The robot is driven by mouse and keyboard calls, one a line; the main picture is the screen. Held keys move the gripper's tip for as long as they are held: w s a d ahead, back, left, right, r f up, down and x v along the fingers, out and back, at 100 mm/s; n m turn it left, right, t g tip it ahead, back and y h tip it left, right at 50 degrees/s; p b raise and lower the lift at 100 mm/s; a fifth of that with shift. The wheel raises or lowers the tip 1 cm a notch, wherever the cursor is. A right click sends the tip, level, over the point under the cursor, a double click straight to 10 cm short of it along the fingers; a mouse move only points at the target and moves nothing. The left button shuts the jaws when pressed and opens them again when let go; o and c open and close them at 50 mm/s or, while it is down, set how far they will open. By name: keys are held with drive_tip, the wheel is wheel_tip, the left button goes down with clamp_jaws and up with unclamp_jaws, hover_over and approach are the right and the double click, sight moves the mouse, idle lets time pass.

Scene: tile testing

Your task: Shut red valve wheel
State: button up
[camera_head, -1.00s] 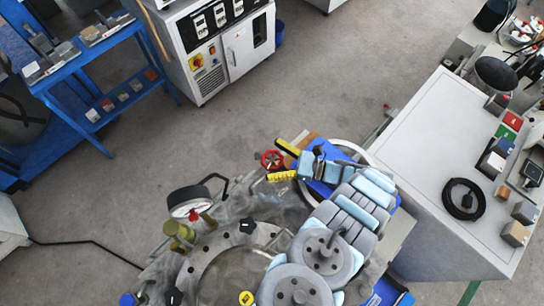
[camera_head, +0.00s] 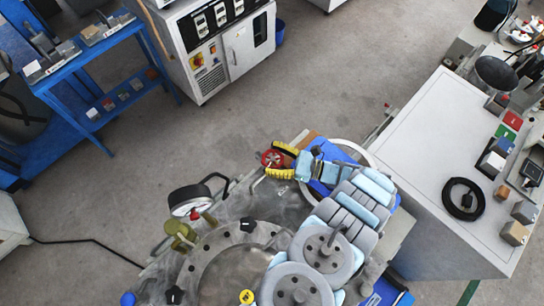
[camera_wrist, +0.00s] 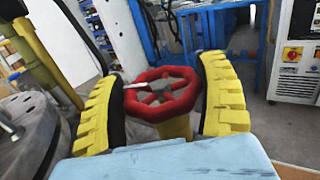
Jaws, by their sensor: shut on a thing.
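The red valve wheel (camera_wrist: 160,94) is in the middle of the wrist view, between the two yellow-and-black fingers of my gripper (camera_wrist: 163,97). Both fingers bear on its rim, one from each side. Its spokes and a yellowish stem below it show. In the head view the red wheel (camera_head: 272,158) sits at the far edge of the grey round machine, with the tips of my gripper (camera_head: 277,161) around it. The wheel's underside is hidden.
A pressure gauge (camera_head: 188,200) and an olive-green fitting (camera_head: 181,236) stand on the machine left of the wheel. A white table (camera_head: 430,150) with a coiled black cable (camera_head: 463,199) is at right. A blue cart (camera_head: 90,75) and a white cabinet (camera_head: 218,50) stand beyond clear floor.

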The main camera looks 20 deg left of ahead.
drive_tip(key=shift+r+t, duration=0.1)
drive_tip(key=shift+t, duration=0.2)
drive_tip(key=shift+r+m+t+p, duration=0.1)
drive_tip(key=shift+m+t+p, duration=0.6)
drive_tip(key=shift+t, duration=0.1)
drive_tip(key=m+t+p, duration=0.1)
drive_tip(key=m+t, duration=0.1)
drive_tip(key=t, duration=0.1)
drive_tip(key=shift+t, duration=0.4)
drive_tip(key=m+t+p, duration=0.1)
drive_tip(key=p, duration=0.1)
drive_tip(key=m+t+p, duration=0.1)
drive_tip(key=t+p, duration=0.1)
drive_tip(key=shift+r+h, duration=0.2)
drive_tip(key=shift+h, duration=0.2)
drive_tip(key=m+t+p, duration=0.1)
drive_tip(key=m+t+h+p, duration=0.1)
drive_tip(key=p, duration=0.1)
drive_tip(key=m+t+h+p, duration=0.1)
drive_tip(key=t, duration=0.1)
drive_tip(key=shift+f+p, duration=0.25)
drive_tip(key=shift+p, duration=0.1)
drive_tip(key=shift+w+f+m+t, duration=0.1)
drive_tip(key=shift+m+t, duration=0.3)
drive_tip(key=o, duration=1.1)
drive_tip(key=shift+d, duration=0.1)
